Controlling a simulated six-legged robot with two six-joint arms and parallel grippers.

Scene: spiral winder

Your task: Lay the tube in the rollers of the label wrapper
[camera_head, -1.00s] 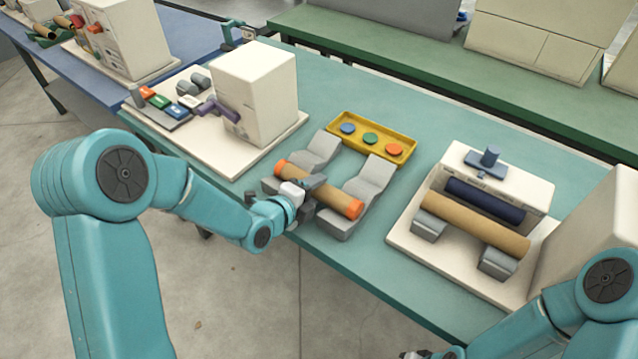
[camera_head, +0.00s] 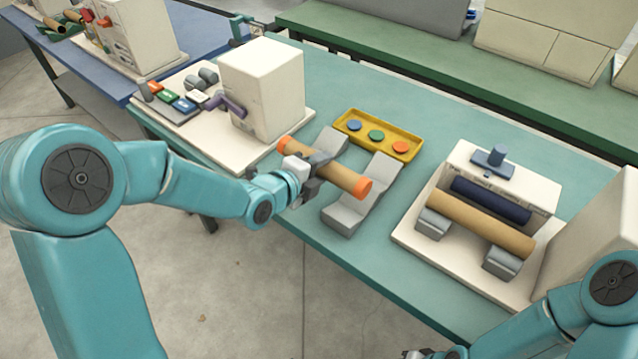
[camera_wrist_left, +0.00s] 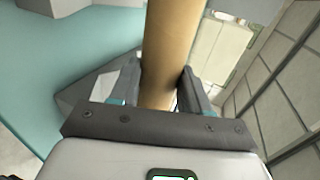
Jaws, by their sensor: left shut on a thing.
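The tube (camera_head: 328,168) is brown cardboard with orange ends. My left gripper (camera_head: 312,172) is shut on it, and the tube hangs above the grey V-shaped cradle. In the left wrist view the tube (camera_wrist_left: 168,50) stands between both fingers (camera_wrist_left: 160,92). The machine at the back left, a white box (camera_head: 262,85) on a white base, has a pair of short grey rollers (camera_head: 203,79) beside it; I take it for the label wrapper. The rollers look empty. Only a sliver of my right gripper (camera_head: 418,354) shows at the bottom edge.
The grey cradle (camera_head: 365,200) stands below the tube. A yellow tray (camera_head: 412,132) with coloured discs lies behind it. Colour-marked blocks (camera_head: 168,97) and a purple handle (camera_head: 228,105) stand near the rollers. At right, a white machine holds another brown tube (camera_head: 475,222).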

